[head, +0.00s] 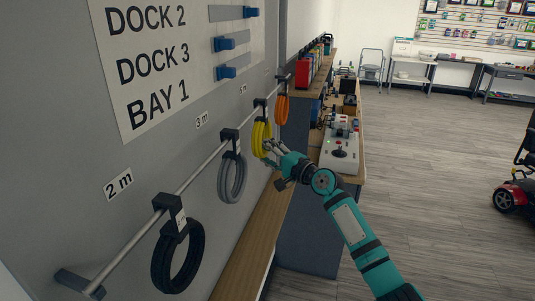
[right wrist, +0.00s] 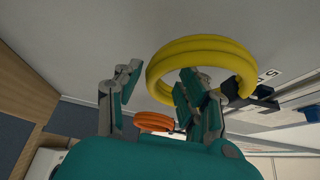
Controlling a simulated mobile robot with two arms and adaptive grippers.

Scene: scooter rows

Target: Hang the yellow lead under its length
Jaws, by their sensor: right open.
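The yellow lead (head: 261,138) is a coil hanging at a black holder (head: 260,103) on the wall rail, below and right of a small length label (head: 243,89). In the right wrist view the yellow lead (right wrist: 160,65) is a large ring with its black holder (right wrist: 250,97) at the right; the nearby label (right wrist: 268,75) seems to start with 5. My right gripper (head: 269,151) is open at the coil's lower right side. One finger overlaps the ring and the other is clear to its left; I cannot tell whether they touch. My left gripper is out of view.
On the rail (head: 142,232), a black lead (head: 178,260) hangs by 2 m (head: 118,185), a grey lead (head: 232,180) by 3 m (head: 202,120), and an orange lead (head: 282,108) beyond the yellow one. A wooden bench (head: 245,262) runs below. Open floor lies right.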

